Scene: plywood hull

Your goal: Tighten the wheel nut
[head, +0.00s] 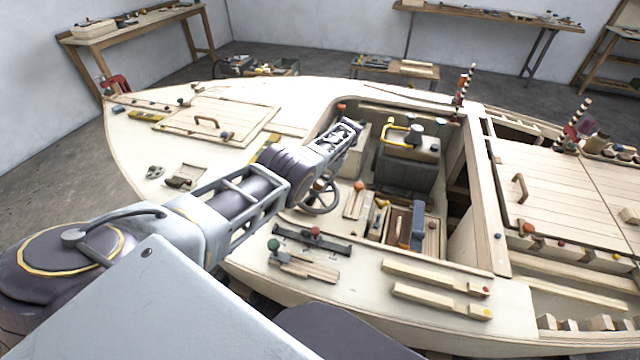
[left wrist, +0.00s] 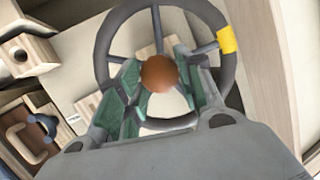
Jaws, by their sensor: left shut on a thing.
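A dark grey steering wheel (left wrist: 103,60) with spokes and a yellow band on its rim fills the upper left wrist view. In the head view the wheel (head: 318,209) shows partly below my left arm, in the boat's cockpit. The wheel nut (left wrist: 158,72), a round brown-orange knob, sits at its hub. My left gripper (left wrist: 160,88) has its green-padded fingers on both sides of the nut and is shut on it. In the head view my left gripper (head: 342,138) reaches over the cockpit edge; the nut is hidden there. My right gripper is not in view.
The plywood hull (head: 130,150) surrounds the cockpit. A grey seat box (head: 408,165) stands beyond the wheel. A dark rail with knobs (head: 312,240) and wooden bars (head: 435,290) lie on the near deck. A hatch with a handle (head: 210,120) is at left.

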